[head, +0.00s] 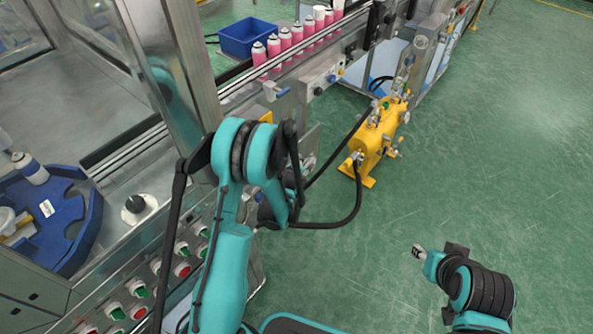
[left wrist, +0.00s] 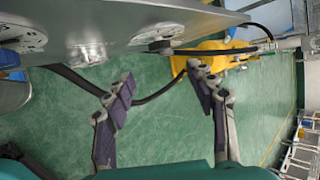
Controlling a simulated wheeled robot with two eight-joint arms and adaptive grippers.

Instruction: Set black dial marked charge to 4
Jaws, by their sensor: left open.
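A black dial (head: 135,204) on a pale round plate sits on the steel deck at the left in the head view. Its marking and setting are too small to read. My left gripper (left wrist: 162,86) is open and empty in the left wrist view, with its two dark-padded fingers apart below a steel panel edge. In the head view its fingers are hidden by my left arm, which is to the right of the dial. Round discs (left wrist: 88,54) and a dark knob-like part (left wrist: 160,46) show on that panel; I cannot tell whether one is the dial. My right gripper (head: 419,252) is over the floor, far from the dial.
A panel of green and red buttons (head: 183,269) lies below the dial. A blue rotary holder (head: 84,234) with a can is at the left. Pink cans (head: 285,39) line the conveyor. A yellow pump unit (head: 374,135) stands on open green floor.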

